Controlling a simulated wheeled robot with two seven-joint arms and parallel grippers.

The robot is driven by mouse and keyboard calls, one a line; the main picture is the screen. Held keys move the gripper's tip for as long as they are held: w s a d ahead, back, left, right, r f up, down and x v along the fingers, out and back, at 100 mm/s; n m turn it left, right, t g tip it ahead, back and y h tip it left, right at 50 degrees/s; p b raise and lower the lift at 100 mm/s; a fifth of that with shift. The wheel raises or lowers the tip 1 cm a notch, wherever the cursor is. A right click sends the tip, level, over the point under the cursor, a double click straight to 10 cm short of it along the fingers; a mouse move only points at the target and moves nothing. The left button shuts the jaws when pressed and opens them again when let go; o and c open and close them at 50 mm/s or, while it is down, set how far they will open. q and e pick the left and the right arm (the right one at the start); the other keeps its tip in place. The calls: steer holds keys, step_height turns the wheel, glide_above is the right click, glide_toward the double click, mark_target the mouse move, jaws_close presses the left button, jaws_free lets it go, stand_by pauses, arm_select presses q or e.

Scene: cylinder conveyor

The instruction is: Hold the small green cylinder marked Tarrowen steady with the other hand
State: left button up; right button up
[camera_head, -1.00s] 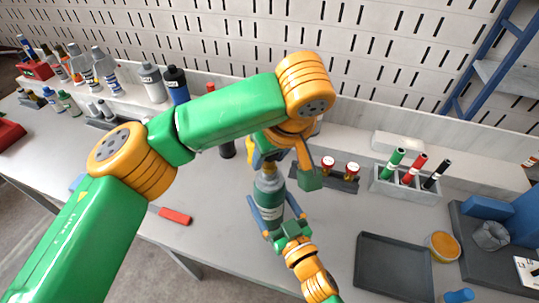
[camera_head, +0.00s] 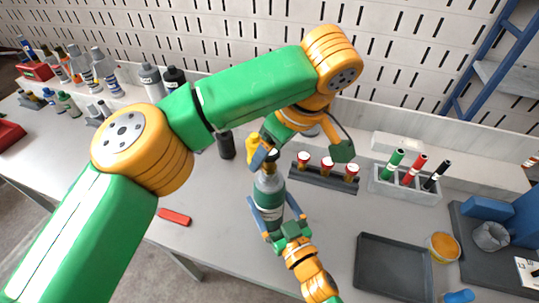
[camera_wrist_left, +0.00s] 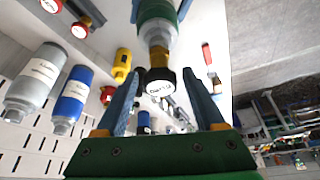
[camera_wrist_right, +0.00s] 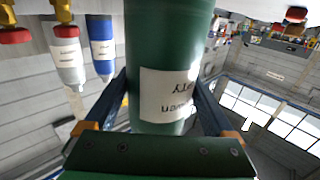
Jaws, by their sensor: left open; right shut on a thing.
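The green cylinder (camera_head: 268,191) stands roughly upright above the bench, with a narrower neck and dark cap. My right gripper (camera_head: 271,208) is shut on the cylinder's body, a finger on each side. My left gripper (camera_head: 266,152) is at the top of the cylinder. In the left wrist view its open fingers (camera_wrist_left: 163,80) spread on either side of the cap (camera_wrist_left: 160,87); I cannot tell whether they touch it.
A rack (camera_head: 322,182) with red-capped vials stands just right of the cylinder, and a marker holder (camera_head: 405,190) beyond it. A dark tray (camera_head: 393,266) lies at the right. A black bottle (camera_head: 226,146) and a red block (camera_head: 174,217) are to the left. Bench around the red block is clear.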

arm_select(q)
steer(key=shift+r, duration=0.3)
steer(key=m+h, duration=0.1)
steer(key=m, duration=0.1)
steer(key=m+t, duration=0.1)
steer(key=m, duration=0.2)
steer(key=shift+h, duration=0.4)
steer(key=m+h, duration=0.1)
steer(key=m, duration=0.3)
steer(key=m+h, duration=0.1)
steer(key=m, duration=0.2)
steer(key=shift+t+h, duration=0.3)
steer(key=shift+m+h, duration=0.4)
steer(key=shift+m, duration=0.7)
steer(key=m+g+h, duration=0.1)
steer(key=m, duration=0.2)
steer(key=shift+m, duration=0.4)
steer(key=m, duration=0.2)
steer(key=m+g+h, duration=0.1)
steer(key=m, duration=0.1)
steer(key=shift+g, duration=0.3)
steer(key=shift+m+h, duration=0.4)
steer(key=shift+m, duration=0.6)
